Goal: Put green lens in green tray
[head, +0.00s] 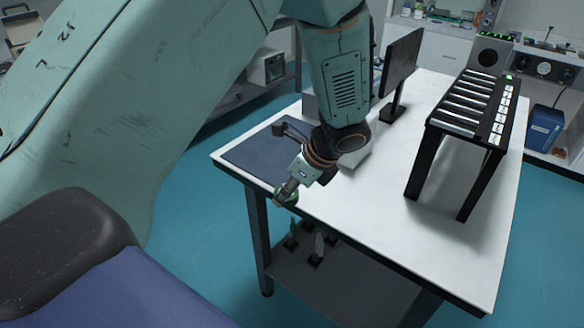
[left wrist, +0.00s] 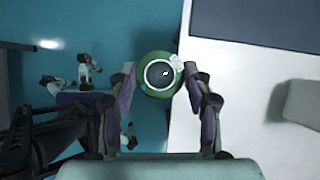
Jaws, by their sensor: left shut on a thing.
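The green lens (left wrist: 160,74) is a round piece with a green rim and a dark centre. My left gripper (left wrist: 159,76) is shut on it, one finger on each side. In the head view the left gripper (head: 287,190) points down and holds the green lens (head: 285,196) near the front left edge of the white table. In the left wrist view the lens appears over the edge, with floor behind it on the left and white tabletop on the right. I cannot make out a green tray in either view. My right gripper is not in view.
The white table (head: 385,205) has a dark blue mat (head: 255,158) at its left end, a monitor (head: 402,62) at the back and a black rack (head: 472,103) with several slots at the right. The middle front is clear. Small fixtures stand on the shelf (head: 345,285) below.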

